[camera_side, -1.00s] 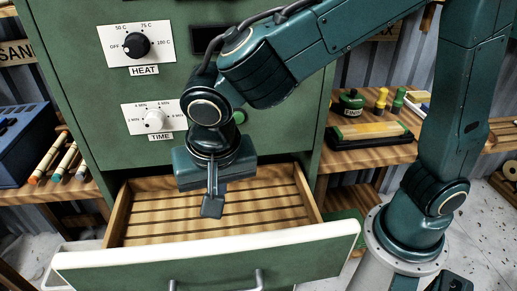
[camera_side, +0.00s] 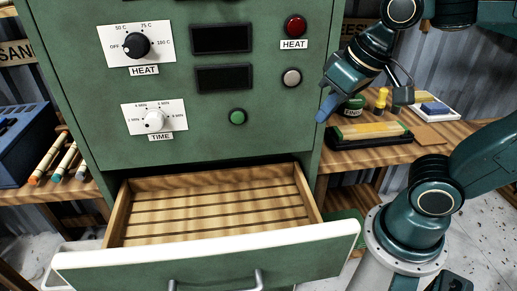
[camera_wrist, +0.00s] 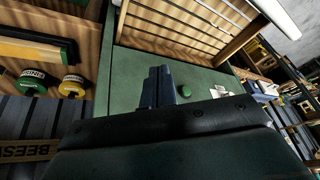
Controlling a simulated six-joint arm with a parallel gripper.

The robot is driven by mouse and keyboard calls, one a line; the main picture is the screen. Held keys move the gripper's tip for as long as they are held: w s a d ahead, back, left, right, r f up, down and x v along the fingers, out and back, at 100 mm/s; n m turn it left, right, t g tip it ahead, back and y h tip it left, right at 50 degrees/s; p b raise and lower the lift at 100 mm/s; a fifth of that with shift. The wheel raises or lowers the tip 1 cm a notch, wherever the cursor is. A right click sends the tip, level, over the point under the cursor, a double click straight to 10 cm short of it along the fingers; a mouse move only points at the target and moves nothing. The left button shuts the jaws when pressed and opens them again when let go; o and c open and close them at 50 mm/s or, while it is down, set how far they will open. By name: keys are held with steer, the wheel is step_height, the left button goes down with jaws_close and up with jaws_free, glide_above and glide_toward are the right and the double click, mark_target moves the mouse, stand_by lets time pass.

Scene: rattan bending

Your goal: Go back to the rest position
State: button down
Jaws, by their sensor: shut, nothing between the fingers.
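My gripper (camera_side: 326,110) is held up in the side view, right of the green cabinet (camera_side: 278,125) and above the side shelf. It is clear of the open drawer (camera_side: 213,208). In the wrist view its fingers (camera_wrist: 159,85) are together with nothing between them, in front of the green cabinet face. The drawer is pulled out and its slatted wooden floor is bare; part of it also shows at the top of the wrist view (camera_wrist: 180,38).
The right shelf (camera_side: 440,135) holds a black tray with a yellow block (camera_side: 370,133), a green jar (camera_side: 355,105) and a yellow-topped one. Dials and buttons line the cabinet front.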

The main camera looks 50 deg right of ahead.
steer(key=shift+n+t, duration=0.4)
steer(key=shift+n, duration=0.3)
steer(key=shift+s+d+f, duration=0.1)
steer(key=shift+s+d, duration=0.4)
steer(key=shift+s, duration=0.4)
steer(key=shift+s+d+f, duration=0.1)
steer(key=shift+s+d, duration=0.4)
steer(key=shift+s, duration=0.4)
